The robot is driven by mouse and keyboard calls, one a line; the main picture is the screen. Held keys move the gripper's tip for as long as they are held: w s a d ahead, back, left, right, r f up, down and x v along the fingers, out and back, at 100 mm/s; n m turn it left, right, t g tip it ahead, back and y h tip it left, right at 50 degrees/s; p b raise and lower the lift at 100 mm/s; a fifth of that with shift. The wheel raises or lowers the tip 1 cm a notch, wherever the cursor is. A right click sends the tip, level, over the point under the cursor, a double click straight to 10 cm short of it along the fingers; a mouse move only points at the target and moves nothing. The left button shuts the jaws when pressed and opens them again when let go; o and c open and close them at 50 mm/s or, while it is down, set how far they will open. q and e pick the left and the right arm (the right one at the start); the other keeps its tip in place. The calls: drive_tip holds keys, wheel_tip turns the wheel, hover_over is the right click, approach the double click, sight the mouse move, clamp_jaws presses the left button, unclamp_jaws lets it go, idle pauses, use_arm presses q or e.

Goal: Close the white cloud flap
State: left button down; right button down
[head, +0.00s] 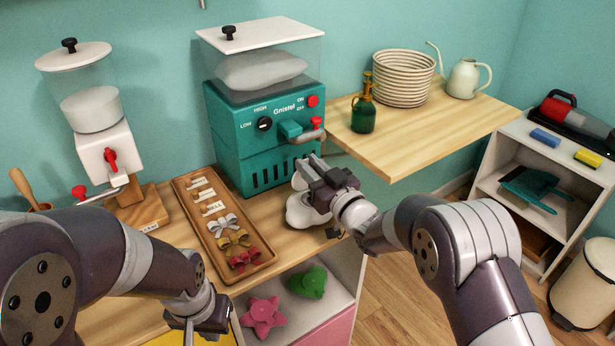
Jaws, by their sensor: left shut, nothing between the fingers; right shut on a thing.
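The white cloud (303,213) is on the wooden counter, just right of the long wooden tray and in front of the teal machine. My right gripper (312,178) is over the cloud and shut on part of it; the gripper hides its upper right side. The flap's edge and how far open it is cannot be made out. My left gripper (188,332) is shut and empty, low at the bottom of the view, in front of the tray.
The wooden tray (262,262) holds several bows and labels. The teal machine (262,160) stands close behind my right gripper. A white dispenser (105,155) is at the left. Below the counter lie a pink star (263,318) and a green plush (308,281).

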drive_tip(key=shift+s+d+f, duration=0.2)
drive_tip(key=shift+s+f, duration=0.1)
drive_tip(key=shift+f, duration=0.2)
drive_tip(key=shift+s+f, duration=0.1)
drive_tip(key=shift+f, duration=0.1)
drive_tip(key=c, duration=1)
unclamp_jaws()
drive_tip(key=shift+d, duration=0.1)
drive_tip(key=shift+o, duration=0.2)
drive_tip(key=shift+r, duration=0.1)
drive_tip(key=r+v, duration=0.1)
drive_tip(key=v, duration=1.1)
drive_tip(key=shift+s+f, duration=0.25)
drive_tip(key=shift+s, duration=0.05)
drive_tip(key=shift+d, duration=0.1)
